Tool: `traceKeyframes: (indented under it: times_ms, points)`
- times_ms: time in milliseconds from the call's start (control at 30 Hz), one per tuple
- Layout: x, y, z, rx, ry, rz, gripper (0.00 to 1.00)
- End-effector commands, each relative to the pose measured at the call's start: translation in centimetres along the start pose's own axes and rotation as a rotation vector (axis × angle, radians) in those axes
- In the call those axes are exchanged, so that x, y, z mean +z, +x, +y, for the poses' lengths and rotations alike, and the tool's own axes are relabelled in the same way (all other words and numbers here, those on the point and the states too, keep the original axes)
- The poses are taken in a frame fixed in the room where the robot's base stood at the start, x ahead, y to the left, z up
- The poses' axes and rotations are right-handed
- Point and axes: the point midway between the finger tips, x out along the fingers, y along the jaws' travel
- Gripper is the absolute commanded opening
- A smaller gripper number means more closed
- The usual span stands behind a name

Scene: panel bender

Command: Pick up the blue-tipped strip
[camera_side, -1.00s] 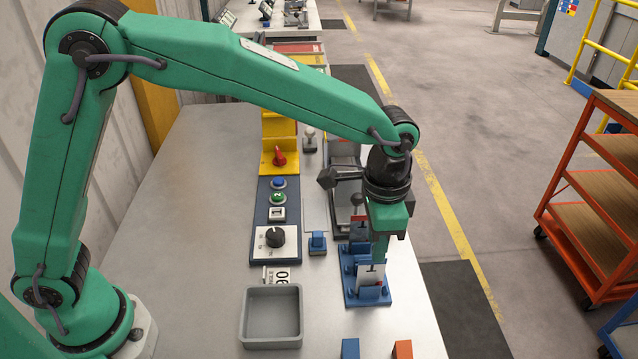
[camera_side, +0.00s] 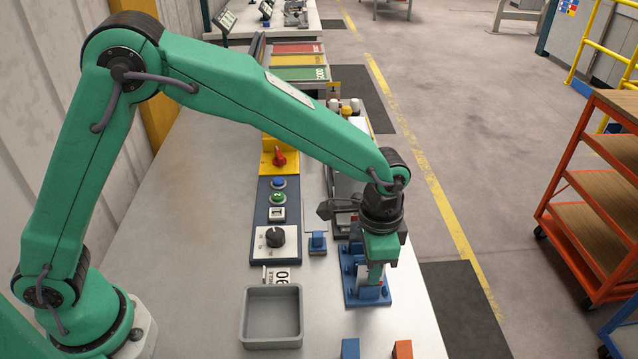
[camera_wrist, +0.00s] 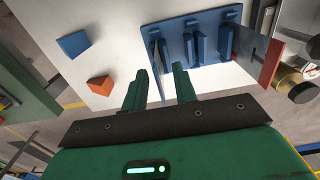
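A thin upright strip (camera_wrist: 156,58) stands edge-on at the left end of the blue slotted rack (camera_wrist: 205,52); I cannot make out its tip colour. My gripper (camera_wrist: 160,76) is open, with one finger on either side of this strip and a gap visible to each. In the side view my gripper (camera_side: 374,274) is low over the blue rack (camera_side: 354,295) and hides most of what stands in it. Another strip, red-tipped (camera_wrist: 268,62), stands at the rack's right end in the wrist view.
A blue block (camera_side: 350,348) and an orange block (camera_side: 402,349) lie near the table's front edge. A grey tray (camera_side: 272,340) is left of the rack. A control panel (camera_side: 272,243) with buttons and knob lies behind the tray. The table's left side is bare.

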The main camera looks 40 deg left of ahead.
Motion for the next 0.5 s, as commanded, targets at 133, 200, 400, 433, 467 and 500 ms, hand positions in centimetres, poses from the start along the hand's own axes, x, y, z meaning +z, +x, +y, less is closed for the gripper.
traceKeyframes:
  times_ms: [133,200,400,433,467,500]
  points:
    - [0.05,1.16,0.02,0.0,0.0,-0.001,0.28]
    - [0.05,1.33,0.02,0.0,0.0,-0.001,0.28]
    - [0.04,1.33,0.03,0.0,0.0,0.0,0.28]
    - [0.04,1.32,0.03,0.0,0.0,0.0,0.28]
    - [0.03,1.32,0.03,0.0,0.0,0.0,0.28]
    - [0.03,1.31,0.03,0.0,0.0,0.0,0.28]
